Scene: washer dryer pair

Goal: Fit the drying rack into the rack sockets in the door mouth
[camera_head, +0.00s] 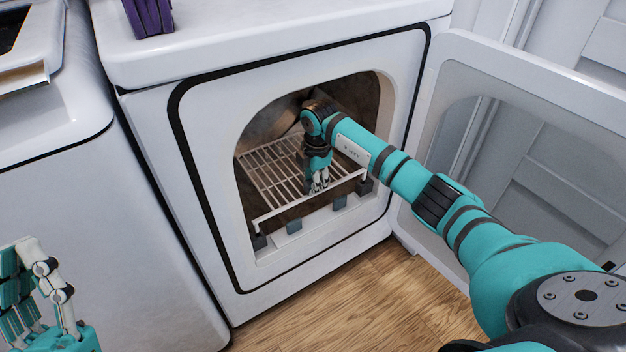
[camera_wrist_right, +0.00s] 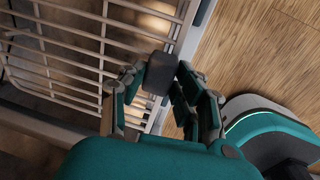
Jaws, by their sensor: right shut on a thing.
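The drying rack (camera_head: 268,178), a white wire grid with a pale front rail, lies in the dryer's door mouth, its far part inside the drum. My right gripper (camera_head: 318,186) reaches down onto the rack's front part. In the right wrist view, this gripper (camera_wrist_right: 162,82) is shut on a dark block (camera_wrist_right: 161,68) at the edge of the rack (camera_wrist_right: 85,48).
The dryer door (camera_head: 500,150) stands open to the right, beside my right arm. A washer (camera_head: 95,220) stands on the left. A purple object (camera_head: 148,16) sits on the dryer top. The wooden floor (camera_head: 360,300) in front is clear.

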